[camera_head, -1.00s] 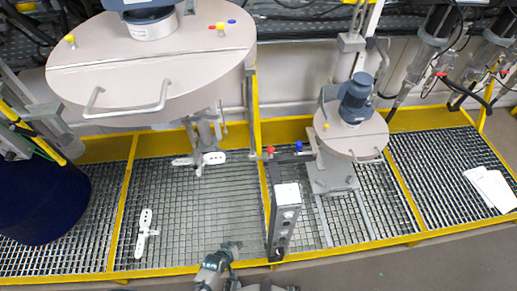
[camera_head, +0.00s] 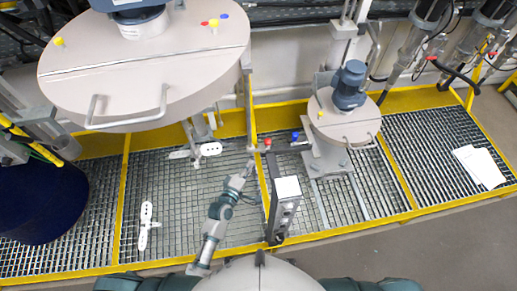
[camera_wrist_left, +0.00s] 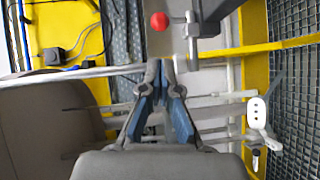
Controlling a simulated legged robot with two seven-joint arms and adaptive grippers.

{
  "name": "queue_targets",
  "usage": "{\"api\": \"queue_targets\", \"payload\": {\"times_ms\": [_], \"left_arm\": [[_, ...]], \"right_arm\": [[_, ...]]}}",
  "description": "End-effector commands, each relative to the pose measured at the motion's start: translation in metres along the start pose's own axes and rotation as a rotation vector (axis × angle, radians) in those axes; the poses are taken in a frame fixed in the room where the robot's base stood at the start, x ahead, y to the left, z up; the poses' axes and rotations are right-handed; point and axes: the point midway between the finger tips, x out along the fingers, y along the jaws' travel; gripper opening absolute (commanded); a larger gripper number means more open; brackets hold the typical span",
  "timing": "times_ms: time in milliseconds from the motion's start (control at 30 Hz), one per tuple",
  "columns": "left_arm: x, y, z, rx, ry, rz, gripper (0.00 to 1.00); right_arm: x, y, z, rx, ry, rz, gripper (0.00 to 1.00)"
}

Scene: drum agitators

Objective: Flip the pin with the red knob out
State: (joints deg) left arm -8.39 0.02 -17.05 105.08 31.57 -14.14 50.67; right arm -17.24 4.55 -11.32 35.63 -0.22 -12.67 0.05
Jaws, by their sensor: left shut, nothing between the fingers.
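The red knob also shows in the left wrist view (camera_wrist_left: 159,21), just beyond the fingertips, beside a grey bracket (camera_wrist_left: 192,30). My left gripper (camera_head: 248,166) is just below and left of the red knob in the head view, apart from it. In the left wrist view its fingers (camera_wrist_left: 160,66) meet at the tips, empty. The pin itself is hard to make out. My right gripper is out of view.
A large lidded drum (camera_head: 75,65) overhangs on the left, and a small agitator (camera_head: 345,125) stands on the right. A control box (camera_head: 283,215) stands close to the right of my left arm. White slotted plates (camera_head: 147,225) lie on the grating (camera_head: 185,215).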

Motion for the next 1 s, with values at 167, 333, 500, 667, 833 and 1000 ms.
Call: {"api": "queue_targets", "payload": {"times_ms": [167, 333, 500, 667, 833, 1000], "left_arm": [[0.018, 0.001, -0.001, 0.001, 0.001, 0.001, 0.00], [0.050, 0.001, 0.000, 0.002, 0.000, 0.001, 0.00], [0.078, 0.000, 0.000, 0.003, 0.000, -0.001, 0.00], [0.094, 0.000, 0.000, 0.003, 0.001, 0.000, 0.00], [0.099, -0.001, 0.000, 0.003, 0.001, -0.001, 0.00], [0.098, -0.001, -0.001, 0.003, 0.000, -0.001, 0.00]], "right_arm": [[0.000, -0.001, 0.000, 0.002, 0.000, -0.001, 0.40], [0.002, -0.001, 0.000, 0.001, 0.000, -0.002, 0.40], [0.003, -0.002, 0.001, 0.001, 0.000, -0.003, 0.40], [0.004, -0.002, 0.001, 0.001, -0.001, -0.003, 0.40], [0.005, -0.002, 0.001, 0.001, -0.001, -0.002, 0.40], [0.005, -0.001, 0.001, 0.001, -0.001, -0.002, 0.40]]}}
